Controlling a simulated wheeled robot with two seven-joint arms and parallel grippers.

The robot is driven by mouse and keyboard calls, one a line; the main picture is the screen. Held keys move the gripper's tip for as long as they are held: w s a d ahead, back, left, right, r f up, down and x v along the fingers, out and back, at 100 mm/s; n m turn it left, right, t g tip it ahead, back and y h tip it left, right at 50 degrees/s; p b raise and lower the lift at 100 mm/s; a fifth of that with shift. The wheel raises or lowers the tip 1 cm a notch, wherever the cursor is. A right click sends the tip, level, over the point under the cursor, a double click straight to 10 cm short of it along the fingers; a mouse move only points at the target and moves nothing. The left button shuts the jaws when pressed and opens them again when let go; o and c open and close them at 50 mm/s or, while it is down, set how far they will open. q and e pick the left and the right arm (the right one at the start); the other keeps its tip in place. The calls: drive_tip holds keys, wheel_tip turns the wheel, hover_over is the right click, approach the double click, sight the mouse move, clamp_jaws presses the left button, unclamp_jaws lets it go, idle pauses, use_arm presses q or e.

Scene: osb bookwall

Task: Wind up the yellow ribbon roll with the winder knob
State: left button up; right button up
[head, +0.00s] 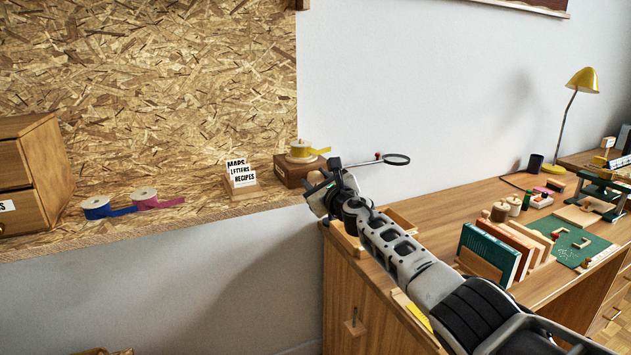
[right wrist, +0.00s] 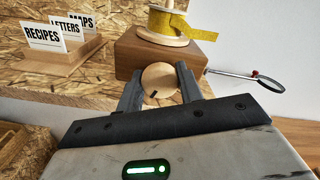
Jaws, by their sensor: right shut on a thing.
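The yellow ribbon roll (head: 301,152) sits on top of a brown wooden winder box (head: 288,171) at the right end of the OSB shelf. A short end of yellow ribbon hangs out to the right; the roll also shows in the right wrist view (right wrist: 172,24). The round wooden winder knob (right wrist: 160,80) is on the front of the box, with a dark mark on its face. My right gripper (right wrist: 158,88) is shut on the knob, one finger on each side. In the head view the gripper (head: 322,184) partly hides the knob. My left gripper is not in view.
A card holder (head: 243,188) with labelled cards stands left of the winder box. Blue (head: 97,207) and pink (head: 146,198) ribbon rolls lie further left. A magnifying glass (head: 396,159) sticks out right of the box. A desk (head: 440,215) with books is below my right arm.

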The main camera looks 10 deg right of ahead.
drive_tip(key=shift+c, duration=1.1)
drive_tip(key=shift+m, duration=0.3)
drive_tip(key=shift+m, duration=0.9)
drive_tip(key=m, duration=0.2)
drive_tip(key=shift+m, duration=1.3)
drive_tip(key=o, duration=0.7)
